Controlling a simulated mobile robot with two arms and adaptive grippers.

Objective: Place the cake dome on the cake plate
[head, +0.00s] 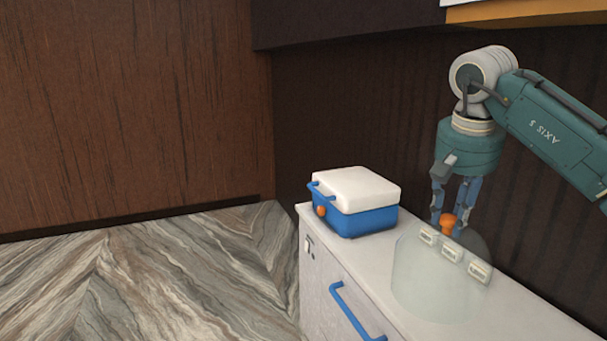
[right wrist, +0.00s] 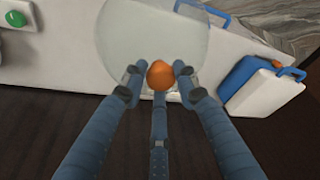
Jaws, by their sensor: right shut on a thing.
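The cake dome (head: 428,282) is clear, with an orange knob (head: 447,224) on top. It looks upright at the counter; I cannot tell whether its rim touches anything. My right gripper (head: 449,210) is above it, fingers pointing down and shut on the knob. In the right wrist view, the fingers (right wrist: 158,80) surround the orange knob (right wrist: 160,75), with the dome (right wrist: 150,35) beyond. I cannot make out a cake plate in either view. My left gripper is not in view.
The pale counter (head: 372,258) has a blue drawer handle (head: 352,312) in front. A blue cooler box with a white lid (head: 355,188) stands left of the dome. Small white pieces (head: 452,252) show at or through the dome. A green button (right wrist: 15,19) shows in the wrist view.

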